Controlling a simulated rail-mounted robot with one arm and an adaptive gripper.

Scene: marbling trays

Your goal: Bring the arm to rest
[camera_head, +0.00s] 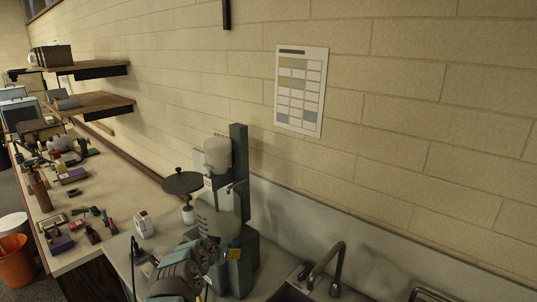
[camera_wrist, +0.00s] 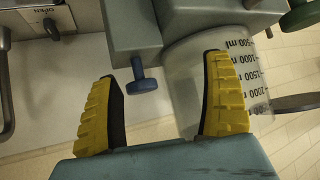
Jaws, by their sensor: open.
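My gripper (camera_wrist: 160,70) is open, with its yellow ridged fingers spread apart and nothing held between them. It faces a grey apparatus (camera_wrist: 134,38) with a small blue knob (camera_wrist: 146,85). A clear container (camera_wrist: 255,70) with millilitre marks is behind and beside the right finger; I cannot tell whether they touch. In the head view, my arm is bent at bottom centre, in front of the grey-green column (camera_head: 238,155). One yellow finger (camera_head: 235,251) shows there by the column's base; the other is hidden.
A dark round disc (camera_head: 183,182) stands left of the column. A sink tap (camera_head: 328,268) rises to the right. A long bench (camera_head: 110,185) with bottles and small coloured items runs left. Two wooden shelves (camera_head: 92,104) and a paper chart (camera_head: 301,90) are on the block wall.

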